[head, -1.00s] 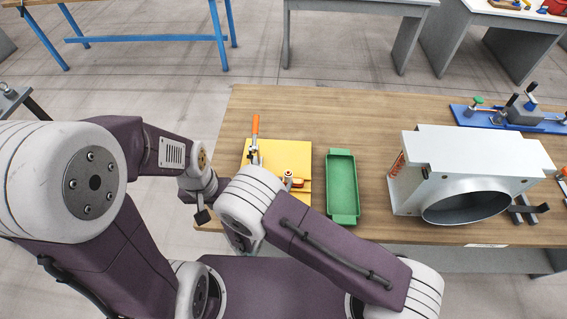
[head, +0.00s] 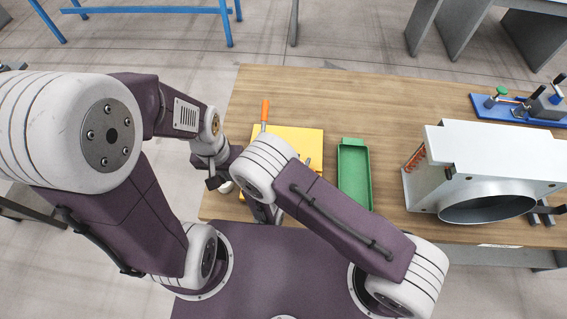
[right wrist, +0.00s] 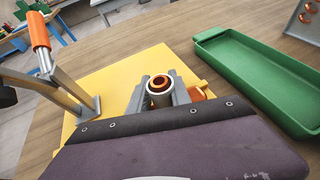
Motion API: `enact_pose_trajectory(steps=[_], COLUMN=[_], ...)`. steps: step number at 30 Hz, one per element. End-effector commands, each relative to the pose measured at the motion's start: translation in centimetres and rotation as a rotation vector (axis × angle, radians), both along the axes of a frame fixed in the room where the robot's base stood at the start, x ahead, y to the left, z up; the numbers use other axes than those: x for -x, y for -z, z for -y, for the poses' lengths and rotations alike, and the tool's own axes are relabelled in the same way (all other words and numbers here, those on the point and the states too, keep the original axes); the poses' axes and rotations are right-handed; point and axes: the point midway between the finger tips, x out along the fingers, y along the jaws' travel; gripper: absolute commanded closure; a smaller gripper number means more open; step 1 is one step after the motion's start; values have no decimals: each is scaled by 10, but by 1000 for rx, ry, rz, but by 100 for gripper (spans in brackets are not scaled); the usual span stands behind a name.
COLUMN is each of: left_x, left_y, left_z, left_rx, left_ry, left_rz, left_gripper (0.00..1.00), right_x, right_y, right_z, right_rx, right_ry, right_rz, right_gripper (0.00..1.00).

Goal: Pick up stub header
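The stub header, seen as a pale metal ring with a copper-coloured inside (right wrist: 158,84), stands upright on the yellow fixture plate (right wrist: 105,75) in the right wrist view. My right gripper (right wrist: 158,98) has one grey finger on each side of it. Whether the fingers press on it cannot be told. In the head view my right arm hides the stub header and most of this gripper. My left gripper (head: 215,183) is left of the yellow plate (head: 300,138), mostly hidden by its wrist; its fingers are not clear.
An orange-handled clamp (right wrist: 40,35) stands at the plate's left side. A green tray (head: 355,175) lies right of the plate. A large white housing with a round opening (head: 490,165) and a blue-based fixture (head: 515,108) are farther right. The table behind the tray is clear.

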Motion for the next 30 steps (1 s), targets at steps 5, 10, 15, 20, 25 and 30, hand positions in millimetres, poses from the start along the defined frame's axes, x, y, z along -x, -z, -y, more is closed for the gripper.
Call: enact_pose_trajectory(steps=[5,10,15,20,25,30], left_x=[0,0,0,0,0,0], left_y=[0,0,0,0,0,0], left_z=[0,0,0,0,0,0], left_rx=[0,0,0,0,0,0], left_ry=[0,0,0,0,0,0], left_rz=[0,0,0,0,0,0], left_gripper=[100,100,100,100,100,100], right_x=[0,0,0,0,0,0], right_y=[1,1,1,1,1,1], right_z=[-1,-1,-1,-1,-1,-1], right_rx=[-2,-2,-3,-4,-4,-4], right_ry=[-2,-2,-1,-2,-1,-1], right_rz=[-5,-5,-4,-4,-4,-4], right_gripper=[87,100,100,100,100,100])
